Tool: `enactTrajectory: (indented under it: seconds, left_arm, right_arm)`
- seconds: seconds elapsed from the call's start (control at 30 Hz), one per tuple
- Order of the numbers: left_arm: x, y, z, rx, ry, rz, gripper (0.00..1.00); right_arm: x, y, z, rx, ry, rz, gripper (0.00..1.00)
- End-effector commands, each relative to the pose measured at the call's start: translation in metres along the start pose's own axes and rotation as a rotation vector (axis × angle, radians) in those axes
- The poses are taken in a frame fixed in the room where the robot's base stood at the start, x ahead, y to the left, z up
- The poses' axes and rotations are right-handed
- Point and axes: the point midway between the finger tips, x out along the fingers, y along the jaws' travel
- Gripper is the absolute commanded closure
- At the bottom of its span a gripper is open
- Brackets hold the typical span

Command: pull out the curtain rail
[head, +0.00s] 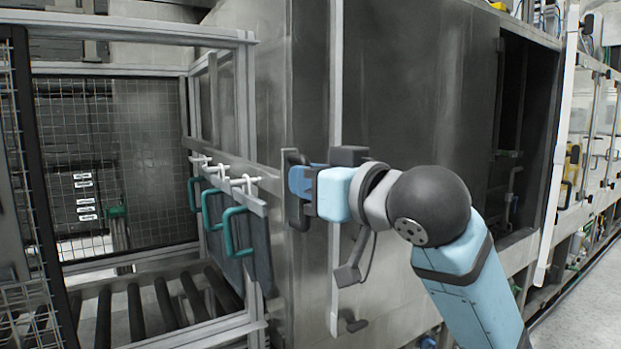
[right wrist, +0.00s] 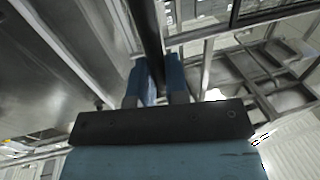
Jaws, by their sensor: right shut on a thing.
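A grey metal rail (head: 232,164) runs along the open side of the machine frame, with white hooks and dark panels with teal handles (head: 236,232) by it. A black upright handle (head: 297,214) stands at its near end, by the steel wall. My right gripper (head: 302,181) is at this handle, its blue fingers shut on it. In the right wrist view the fingers (right wrist: 158,75) are on either side of the dark handle bar (right wrist: 148,28). The gripper hides part of the handle in the head view. My left gripper is not in view.
A roller conveyor (head: 165,305) lies inside the frame at lower left, with a wire mesh guard (head: 105,150) behind it. The large steel wall (head: 430,75) stands behind my right arm. Open floor (head: 590,260) shows at far right.

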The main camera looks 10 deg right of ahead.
Motion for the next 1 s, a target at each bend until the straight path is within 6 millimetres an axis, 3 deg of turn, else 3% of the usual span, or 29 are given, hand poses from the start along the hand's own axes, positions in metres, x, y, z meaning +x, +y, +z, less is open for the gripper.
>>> enactTrajectory:
  seconds: [0.23,0.27,0.37,0.73,0.87,1.0]
  left_arm:
    - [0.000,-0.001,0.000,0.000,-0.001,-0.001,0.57]
    - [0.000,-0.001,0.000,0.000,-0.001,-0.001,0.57]
    - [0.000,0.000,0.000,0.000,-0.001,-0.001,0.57]
    - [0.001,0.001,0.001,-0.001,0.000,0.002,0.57]
    - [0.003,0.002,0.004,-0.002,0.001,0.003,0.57]
    - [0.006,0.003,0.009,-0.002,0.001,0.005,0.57]
  right_arm:
    - [-0.001,0.000,-0.001,-0.001,0.004,0.001,1.00]
    - [-0.001,0.000,-0.001,-0.001,0.004,0.001,0.81]
    - [0.000,0.000,-0.001,0.000,0.003,0.000,0.60]
    - [-0.006,0.001,0.000,0.000,0.002,0.001,0.60]
    - [-0.026,0.000,0.001,-0.001,0.004,0.000,0.60]
    - [-0.059,0.000,0.002,-0.003,0.005,0.001,0.60]
